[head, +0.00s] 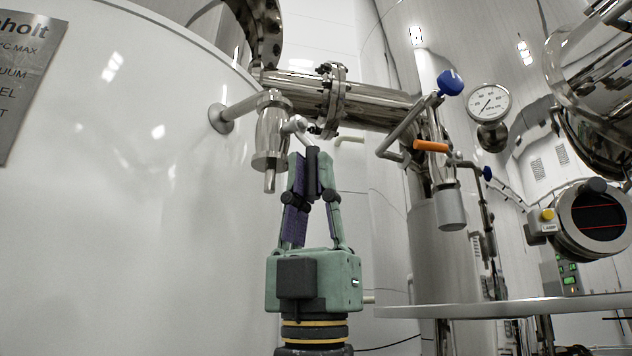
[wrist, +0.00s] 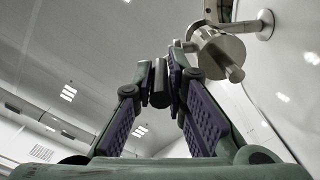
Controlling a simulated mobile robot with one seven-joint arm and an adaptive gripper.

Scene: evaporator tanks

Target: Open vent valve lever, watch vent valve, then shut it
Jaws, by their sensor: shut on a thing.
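The vent valve (head: 271,138) is a polished metal body on a short pipe from the white tank wall, with a small outlet pointing down. It also shows in the wrist view (wrist: 219,54). Its lever (head: 296,125) reaches right from the valve and slopes down to a dark cylindrical grip (head: 312,177). My gripper (head: 311,163) comes from below and is shut around this grip. In the wrist view the grip (wrist: 160,84) stands between the pads of my gripper (wrist: 162,82). No flow or vapour shows at the outlet.
The white tank (head: 120,190) fills the left. A flanged pipe (head: 335,95) runs behind the valve. To the right are a blue-knobbed lever (head: 449,83), an orange handle (head: 432,146), a pressure gauge (head: 489,103) and a round platform edge (head: 510,307).

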